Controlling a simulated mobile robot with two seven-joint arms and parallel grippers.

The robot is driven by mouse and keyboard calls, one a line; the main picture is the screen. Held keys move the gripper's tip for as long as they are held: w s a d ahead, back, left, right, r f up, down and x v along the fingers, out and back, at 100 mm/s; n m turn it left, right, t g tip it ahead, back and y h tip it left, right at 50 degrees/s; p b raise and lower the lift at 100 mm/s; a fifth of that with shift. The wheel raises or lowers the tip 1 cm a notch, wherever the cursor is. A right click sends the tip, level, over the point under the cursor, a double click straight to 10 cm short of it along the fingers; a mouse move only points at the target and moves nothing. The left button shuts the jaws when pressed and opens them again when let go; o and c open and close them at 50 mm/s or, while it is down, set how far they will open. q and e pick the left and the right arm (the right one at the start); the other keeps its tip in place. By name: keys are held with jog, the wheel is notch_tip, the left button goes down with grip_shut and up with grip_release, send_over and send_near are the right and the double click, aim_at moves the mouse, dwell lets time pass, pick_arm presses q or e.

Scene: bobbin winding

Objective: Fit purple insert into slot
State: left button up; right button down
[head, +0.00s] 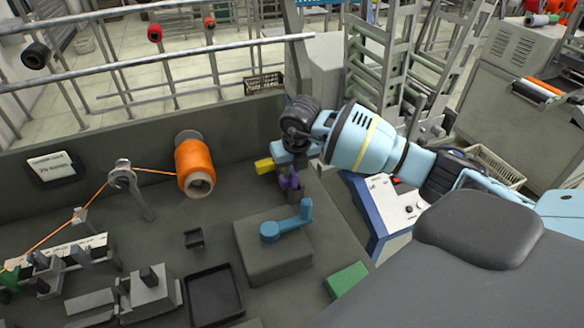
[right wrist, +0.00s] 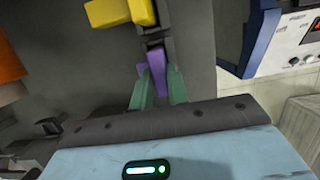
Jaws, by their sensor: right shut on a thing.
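The purple insert (head: 289,182) is small and shows just below my right gripper (head: 291,170) in the head view, near the back wall of the bench. In the right wrist view, the purple insert (right wrist: 157,78) sits between the two greenish fingers of my right gripper (right wrist: 158,88), which is shut on it. A dark holder (right wrist: 155,36) lies just beyond the insert's far end. I cannot tell whether the insert touches it or is inside a slot. My left gripper is in neither view.
A yellow block (head: 265,166) is close beside the right gripper. An orange thread spool (head: 195,165) stands to the left. A grey block (head: 262,257) with a blue crank (head: 287,224), a dark tray (head: 214,294) and a green block (head: 347,280) are nearer me.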

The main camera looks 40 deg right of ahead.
jog(key=c, duration=1.3)
grip_release()
jog(key=shift+v, duration=3.9)
